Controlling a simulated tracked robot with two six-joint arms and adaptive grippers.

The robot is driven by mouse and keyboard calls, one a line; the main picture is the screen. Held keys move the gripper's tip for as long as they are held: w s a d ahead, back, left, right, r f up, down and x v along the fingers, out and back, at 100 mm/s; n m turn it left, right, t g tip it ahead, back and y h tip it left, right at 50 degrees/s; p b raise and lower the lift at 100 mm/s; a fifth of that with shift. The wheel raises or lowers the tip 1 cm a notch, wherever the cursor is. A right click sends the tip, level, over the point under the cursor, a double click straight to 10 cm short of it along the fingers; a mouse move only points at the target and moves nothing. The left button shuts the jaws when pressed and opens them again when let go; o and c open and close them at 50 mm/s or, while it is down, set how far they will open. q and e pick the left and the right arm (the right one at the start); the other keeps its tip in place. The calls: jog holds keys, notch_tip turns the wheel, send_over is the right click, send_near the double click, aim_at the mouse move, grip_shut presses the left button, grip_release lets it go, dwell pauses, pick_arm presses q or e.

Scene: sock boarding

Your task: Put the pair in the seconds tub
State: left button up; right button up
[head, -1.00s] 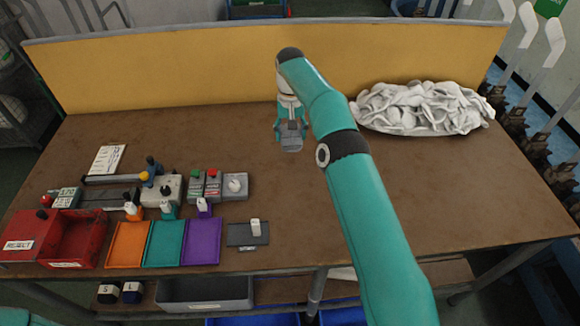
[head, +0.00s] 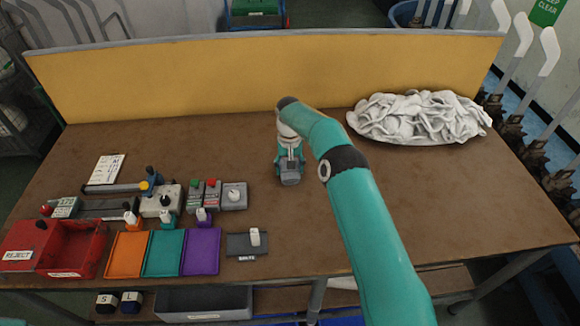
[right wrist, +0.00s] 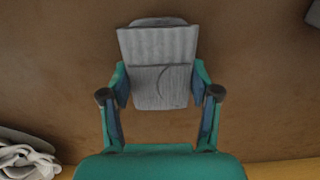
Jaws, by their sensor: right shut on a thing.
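My right gripper (head: 290,165) is over the middle of the brown table (head: 420,210), pointing down. It is shut on a grey folded pair (head: 291,177). In the right wrist view the pair (right wrist: 160,75) is ribbed and sits flat between the two fingers. Its height above the table is hard to tell. A grey tub (head: 205,303) with a small label stands on the shelf below the table's front edge; I cannot read the label to confirm that it is the seconds tub. My left gripper is not in view.
A red bin (head: 75,245) beside a section marked REJECT stands at front left. Next to it lie orange (head: 128,255), teal (head: 163,253) and purple (head: 201,252) trays. Control boxes (head: 205,195) stand behind. A white heap (head: 420,118) lies at back right.

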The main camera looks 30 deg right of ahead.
jog(key=shift+f, duration=0.1)
jog(key=o, duration=1.2)
jog(key=shift+c, duration=0.2)
